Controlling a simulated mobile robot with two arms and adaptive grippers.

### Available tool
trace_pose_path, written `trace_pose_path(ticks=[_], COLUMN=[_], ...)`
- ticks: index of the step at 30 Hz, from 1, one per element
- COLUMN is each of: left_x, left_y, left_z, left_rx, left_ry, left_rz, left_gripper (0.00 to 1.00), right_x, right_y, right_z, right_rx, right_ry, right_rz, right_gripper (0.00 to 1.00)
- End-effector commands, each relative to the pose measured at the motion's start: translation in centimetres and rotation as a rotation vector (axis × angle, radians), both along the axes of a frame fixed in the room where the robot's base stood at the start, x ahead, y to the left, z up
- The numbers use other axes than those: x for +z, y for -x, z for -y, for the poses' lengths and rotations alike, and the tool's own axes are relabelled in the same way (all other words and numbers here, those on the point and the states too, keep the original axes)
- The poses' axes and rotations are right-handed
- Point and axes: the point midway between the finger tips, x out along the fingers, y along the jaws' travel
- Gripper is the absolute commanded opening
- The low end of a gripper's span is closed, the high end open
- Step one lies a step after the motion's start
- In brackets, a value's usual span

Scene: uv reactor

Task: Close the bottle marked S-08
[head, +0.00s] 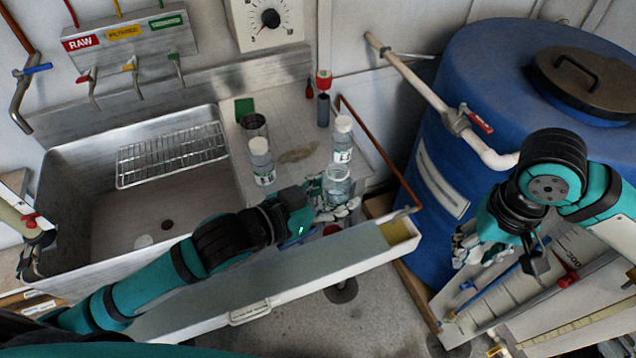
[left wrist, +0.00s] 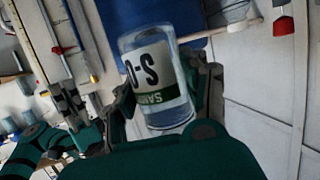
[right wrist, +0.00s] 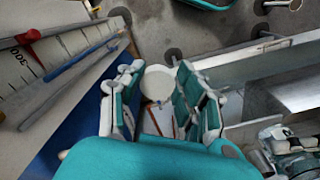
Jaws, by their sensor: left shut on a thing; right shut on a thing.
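My left gripper (head: 337,208) is shut on a clear bottle (head: 337,182) with a white and green label, held above the counter's front edge. In the left wrist view the bottle (left wrist: 158,85) shows part of its label, "S-0"; the last digit is hidden. Its top looks uncapped in the head view. My right gripper (head: 470,245) is apart from it, to the right, in front of the blue barrel. In the right wrist view a round white cap (right wrist: 157,84) sits between the fingers of the right gripper, which is shut on it. The head view does not show the cap clearly.
Two white-capped bottles stand on the counter, one at left (head: 261,165) and one (head: 342,142) behind the held bottle. A long trough (head: 290,270) runs in front; a blue barrel (head: 455,130) is at right.

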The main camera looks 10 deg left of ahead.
Motion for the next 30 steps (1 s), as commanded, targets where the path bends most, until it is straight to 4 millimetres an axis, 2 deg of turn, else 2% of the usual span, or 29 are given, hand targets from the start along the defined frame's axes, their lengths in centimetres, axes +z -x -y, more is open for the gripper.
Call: trace_pose_path(ticks=[10, 14, 17, 24, 30], left_x=[0.0, 0.0, 0.0, 0.1, 0.1], left_y=[0.0, 0.0, 0.0, 0.0, 0.0], left_z=[0.1, 0.1, 0.1, 0.1, 0.1], left_rx=[-0.003, -0.002, -0.002, -0.002, -0.002], left_ry=[0.000, 0.000, 0.000, 0.000, 0.001], left_rz=[0.000, 0.001, 0.001, 0.001, 0.002], left_gripper=[0.00, 0.00, 0.00, 0.00, 0.00], right_x=[0.1, 0.8, 2.1, 7.1, 11.9], right_y=[-0.1, -0.9, -2.2, -5.1, -5.9], right_z=[-0.1, -1.5, -3.6, -11.0, -17.1], right_rx=[0.001, 0.012, 0.028, 0.088, 0.133], right_ry=[0.000, -0.002, -0.002, 0.004, 0.007], right_rz=[0.001, 0.005, 0.007, 0.009, 0.007], right_gripper=[0.25, 0.25, 0.25, 0.25, 0.25])
